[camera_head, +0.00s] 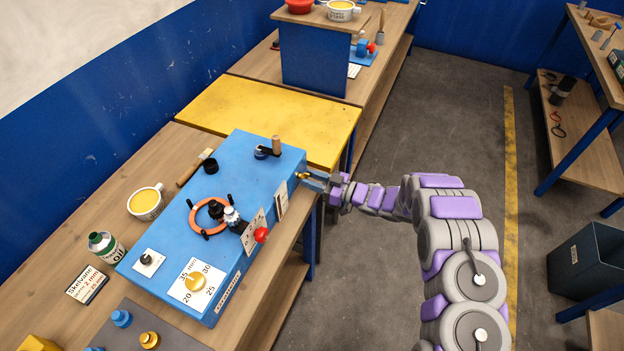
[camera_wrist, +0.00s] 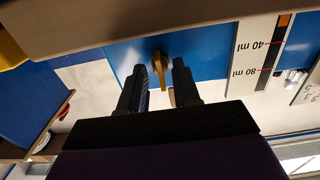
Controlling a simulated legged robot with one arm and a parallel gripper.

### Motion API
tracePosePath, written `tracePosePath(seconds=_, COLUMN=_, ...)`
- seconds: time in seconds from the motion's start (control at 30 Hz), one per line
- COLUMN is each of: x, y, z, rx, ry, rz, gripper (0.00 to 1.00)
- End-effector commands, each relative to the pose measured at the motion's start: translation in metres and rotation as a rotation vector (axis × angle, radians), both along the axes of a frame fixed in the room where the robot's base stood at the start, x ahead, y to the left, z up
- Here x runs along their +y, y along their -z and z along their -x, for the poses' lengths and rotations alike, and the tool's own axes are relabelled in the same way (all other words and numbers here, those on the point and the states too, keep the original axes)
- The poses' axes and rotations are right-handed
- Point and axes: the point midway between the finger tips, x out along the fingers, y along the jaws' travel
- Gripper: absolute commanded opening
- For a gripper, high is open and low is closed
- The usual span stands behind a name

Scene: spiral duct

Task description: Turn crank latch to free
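The blue box (camera_head: 225,240) stands on the wooden bench. A crank with an upright wooden handle (camera_head: 276,145) and dark arm sits on its top near the far end. A small brass lever (camera_head: 302,176) sticks out of the box's right side; it also shows in the wrist view (camera_wrist: 161,65). Which of these is the crank latch is not marked. My gripper (camera_head: 314,181) is at the box's right side, beside the brass lever. In the wrist view my gripper (camera_wrist: 160,83) is open, with the lever between its fingers. Contact cannot be told.
The box also carries an orange ring (camera_head: 193,218), a red knob (camera_head: 261,235) and a dial (camera_head: 196,283). A scale label (camera_wrist: 258,55) is beside the lever. A yellow table (camera_head: 230,108) stands behind. The floor (camera_head: 450,120) to the right is mostly clear.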

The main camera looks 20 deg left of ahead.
Motion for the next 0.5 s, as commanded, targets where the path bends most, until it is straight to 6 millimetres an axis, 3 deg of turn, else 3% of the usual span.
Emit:
tracePosePath(seconds=0.3, x=0.0014, y=-0.0005, z=-0.0004, rx=0.000, ry=0.000, rz=-0.001, gripper=0.31)
tracePosePath(seconds=0.5, x=0.0014, y=-0.0007, z=-0.0006, rx=-0.001, ry=0.000, rz=-0.001, gripper=0.12)
